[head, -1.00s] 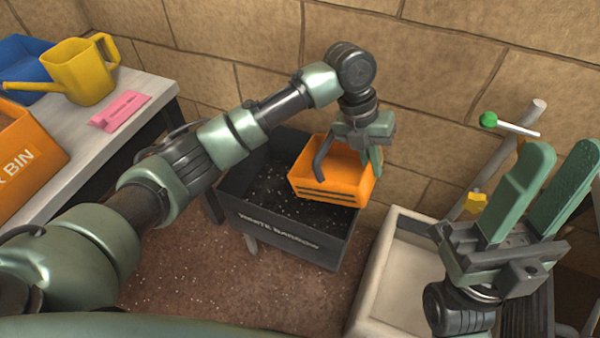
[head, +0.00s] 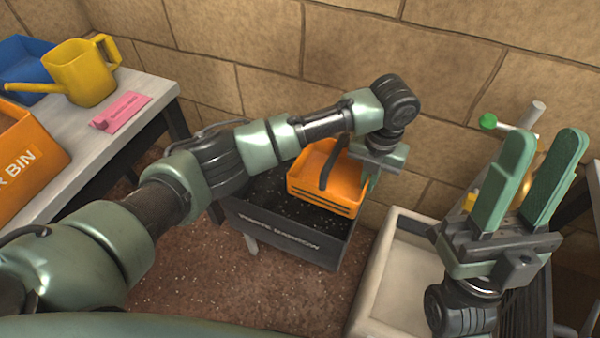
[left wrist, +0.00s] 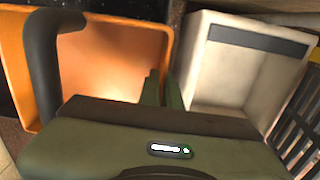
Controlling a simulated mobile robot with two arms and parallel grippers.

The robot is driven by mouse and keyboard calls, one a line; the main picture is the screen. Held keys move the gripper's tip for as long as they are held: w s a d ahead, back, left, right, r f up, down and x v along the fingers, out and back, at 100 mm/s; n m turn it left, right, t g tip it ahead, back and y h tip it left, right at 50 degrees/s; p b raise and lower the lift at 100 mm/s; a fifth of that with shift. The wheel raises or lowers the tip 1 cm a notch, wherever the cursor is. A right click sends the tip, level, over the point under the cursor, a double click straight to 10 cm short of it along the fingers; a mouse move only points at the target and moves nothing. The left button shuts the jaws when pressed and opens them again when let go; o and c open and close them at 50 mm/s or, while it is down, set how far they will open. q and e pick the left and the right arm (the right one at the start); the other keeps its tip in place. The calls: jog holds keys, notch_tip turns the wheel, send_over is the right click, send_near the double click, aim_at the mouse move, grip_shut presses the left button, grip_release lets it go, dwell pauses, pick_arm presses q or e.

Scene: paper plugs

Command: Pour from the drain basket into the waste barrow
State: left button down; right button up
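The orange drain basket (head: 330,197), with a dark curved handle, hangs over the right part of the dark waste barrow (head: 290,243). In the head view its opening faces up, with little clear tilt. My left gripper (head: 370,178) is shut on the basket's right wall. In the left wrist view, its fingers (left wrist: 162,90) are close together at the wall of the basket (left wrist: 110,65), whose visible inside looks bare. Dark matter with pale specks lies in the barrow. My right gripper (head: 540,160) is open and empty at the right, fingers pointing up.
A pale tray or sink (head: 395,275) stands right of the barrow. A stone wall (head: 270,60) closes the back.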

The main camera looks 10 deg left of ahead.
pick_arm(q)
jog(key=shift+r+p, duration=0.7)
jog(key=shift+p, duration=0.15)
jog(key=shift+r+p, duration=0.45)
jog(key=shift+p, duration=0.1)
jog(key=shift+r+p, duration=0.65)
jog(key=shift+p, duration=0.2)
pick_arm(e)
jog(key=w+a+f+g+h, duration=0.1)
jog(key=w+f+g+h, duration=0.3)
jog(key=w+f+g, duration=0.8)
jog(key=shift+w+a+f, duration=0.25)
jog(key=shift+w+f, duration=0.4)
jog(key=shift+f, duration=0.8)
pick_arm(q)
jog(key=shift+s, duration=0.1)
pick_arm(e)
jog(key=shift+s, duration=0.1)
